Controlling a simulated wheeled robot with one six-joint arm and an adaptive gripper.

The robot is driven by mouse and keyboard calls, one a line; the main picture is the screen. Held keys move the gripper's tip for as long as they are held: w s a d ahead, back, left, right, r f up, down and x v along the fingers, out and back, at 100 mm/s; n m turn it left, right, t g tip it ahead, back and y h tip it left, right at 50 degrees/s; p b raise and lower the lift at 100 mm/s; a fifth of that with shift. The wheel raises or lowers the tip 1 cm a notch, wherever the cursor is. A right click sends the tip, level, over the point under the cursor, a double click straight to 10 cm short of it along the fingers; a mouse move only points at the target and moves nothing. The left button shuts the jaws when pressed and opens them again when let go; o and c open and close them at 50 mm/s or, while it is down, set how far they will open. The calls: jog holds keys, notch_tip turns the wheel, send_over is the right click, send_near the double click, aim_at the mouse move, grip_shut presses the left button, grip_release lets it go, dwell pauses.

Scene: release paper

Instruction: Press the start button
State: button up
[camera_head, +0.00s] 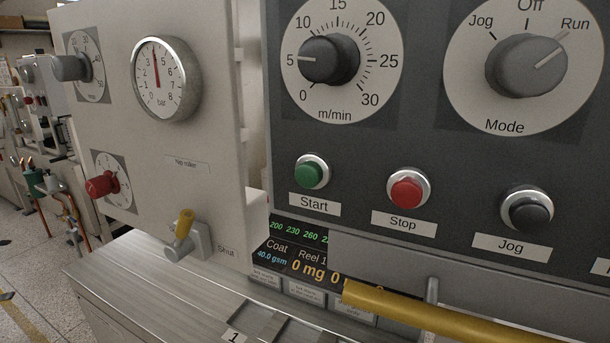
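The green start button (309,175) sits in a silver ring on the dark control panel, left of the other buttons. A white label reading "Start" (314,204) is just below it. The red stop button (407,190) is to its right, and the black jog button (529,212) is further right. Nothing covers the start button. My gripper is not in view.
Above the buttons are a speed knob (331,60) and a mode knob (527,65) with its pointer toward Run. A yellow bar (450,313) runs across the lower right, below the panel. A pressure gauge (160,78) and a yellow-handled valve (185,225) are on the left panel.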

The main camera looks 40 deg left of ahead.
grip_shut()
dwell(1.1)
